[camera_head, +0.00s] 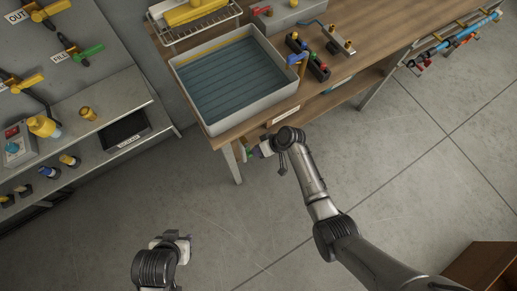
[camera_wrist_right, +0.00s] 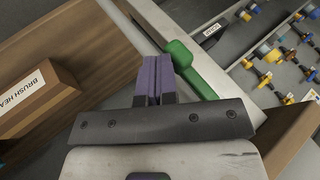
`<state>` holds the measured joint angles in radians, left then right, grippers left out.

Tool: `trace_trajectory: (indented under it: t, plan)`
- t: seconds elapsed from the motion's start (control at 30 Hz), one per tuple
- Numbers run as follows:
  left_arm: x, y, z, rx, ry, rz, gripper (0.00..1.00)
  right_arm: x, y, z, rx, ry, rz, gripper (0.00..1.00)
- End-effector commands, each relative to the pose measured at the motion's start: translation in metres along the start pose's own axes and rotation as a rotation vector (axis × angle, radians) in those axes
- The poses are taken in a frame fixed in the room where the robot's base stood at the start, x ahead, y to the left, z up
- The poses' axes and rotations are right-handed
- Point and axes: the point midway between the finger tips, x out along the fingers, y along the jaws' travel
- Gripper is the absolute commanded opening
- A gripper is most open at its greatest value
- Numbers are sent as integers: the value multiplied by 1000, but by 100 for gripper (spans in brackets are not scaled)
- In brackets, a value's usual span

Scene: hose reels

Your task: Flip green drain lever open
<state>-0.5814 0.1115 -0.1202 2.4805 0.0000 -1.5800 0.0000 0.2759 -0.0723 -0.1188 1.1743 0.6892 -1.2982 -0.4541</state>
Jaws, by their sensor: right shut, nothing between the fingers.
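The green drain lever (camera_wrist_right: 192,66) shows in the right wrist view as a thick green handle, slanting down to the right past the wooden table edge. My right gripper (camera_wrist_right: 152,80) has its purple-padded fingers pressed together with nothing between them. They are just left of the lever and overlap its edge in the picture; I cannot tell whether they touch. In the head view my right gripper (camera_head: 257,151) is low by the table's front corner, with a small bit of green (camera_head: 245,154) beside it. My left gripper (camera_head: 175,242) is over the floor; its fingers are unclear.
The grey tub of water (camera_head: 276,108) stands on the wooden table above my right gripper. A drawer labelled for brush heads (camera_wrist_right: 35,98) is left in the wrist view. A steel bench (camera_head: 143,100) and valve panel are at left. Open floor (camera_head: 235,230) lies between my arms.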

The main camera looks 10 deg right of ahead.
Motion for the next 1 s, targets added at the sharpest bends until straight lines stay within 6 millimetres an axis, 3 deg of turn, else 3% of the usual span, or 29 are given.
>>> trace_trajectory:
  t: [0.43,0.67,0.77,1.0]
  plan:
    - [-15,-4,-4,12,-2,-10,46,-12,-7,-6,1,0,1,0]
    - [-12,-4,-3,13,-2,-11,46,-25,15,-6,2,1,5,0]
    - [-9,-4,-3,12,-1,-10,46,-36,33,-7,2,2,6,0]
    - [-26,-2,-9,4,2,-4,46,-87,30,-7,0,2,4,0]
